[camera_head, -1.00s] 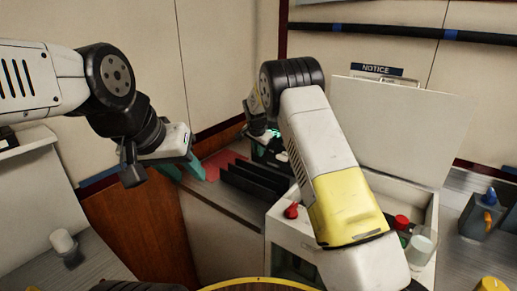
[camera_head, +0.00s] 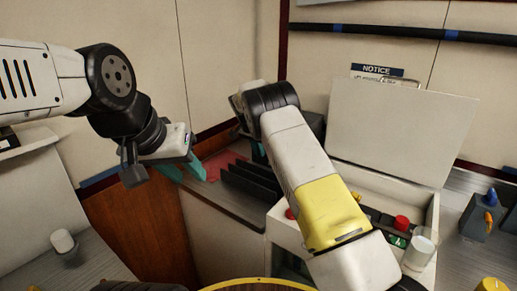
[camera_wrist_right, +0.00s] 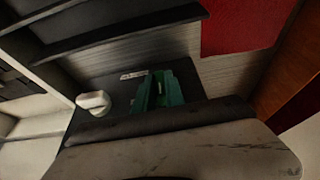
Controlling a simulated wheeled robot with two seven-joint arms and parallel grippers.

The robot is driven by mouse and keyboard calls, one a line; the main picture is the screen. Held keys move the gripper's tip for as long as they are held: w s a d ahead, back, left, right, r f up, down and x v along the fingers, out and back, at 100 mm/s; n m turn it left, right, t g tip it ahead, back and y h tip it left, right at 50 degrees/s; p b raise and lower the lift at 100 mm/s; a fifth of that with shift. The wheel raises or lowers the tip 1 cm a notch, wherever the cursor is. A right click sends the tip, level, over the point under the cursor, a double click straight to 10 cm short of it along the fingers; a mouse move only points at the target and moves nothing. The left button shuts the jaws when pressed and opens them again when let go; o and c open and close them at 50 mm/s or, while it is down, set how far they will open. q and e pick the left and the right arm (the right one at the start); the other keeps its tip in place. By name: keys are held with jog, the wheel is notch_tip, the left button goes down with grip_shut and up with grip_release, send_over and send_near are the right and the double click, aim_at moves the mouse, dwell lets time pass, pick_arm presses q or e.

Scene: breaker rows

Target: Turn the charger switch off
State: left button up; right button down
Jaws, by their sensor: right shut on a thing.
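In the right wrist view, a dark panel (camera_wrist_right: 92,87) carries a small pale label (camera_wrist_right: 133,75), too blurred to read. My right gripper's teal fingers (camera_wrist_right: 160,92) are at this panel, just below the label, shut on a small part there that I take for the charger switch. The fingers mostly hide it, so its position cannot be told. In the head view my right arm hides that gripper and most of the dark unit behind the black dividers. My left gripper (camera_head: 184,169) hangs open and empty at the left, above the wooden panel.
Black upright dividers (camera_head: 254,181) and a red mat (camera_head: 222,165) lie beside the right gripper's place. A white box with an open lid (camera_head: 395,133) and a red button (camera_head: 402,222) stands right. A clear cup (camera_head: 422,248) is by its edge. A white rounded piece (camera_wrist_right: 93,102) sits beside the fingers.

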jog(key=c, duration=1.4)
grip_release()
jog(key=shift+w+d+r, duration=0.2)
jog(key=shift+w+r, duration=0.05)
jog(key=shift+r, duration=0.05)
jog(key=shift+d+f, duration=0.1)
jog(key=v, duration=0.8)
jog(key=shift+a+f, duration=0.15)
jog(key=shift+a, duration=0.2)
jog(key=shift+s, duration=0.2)
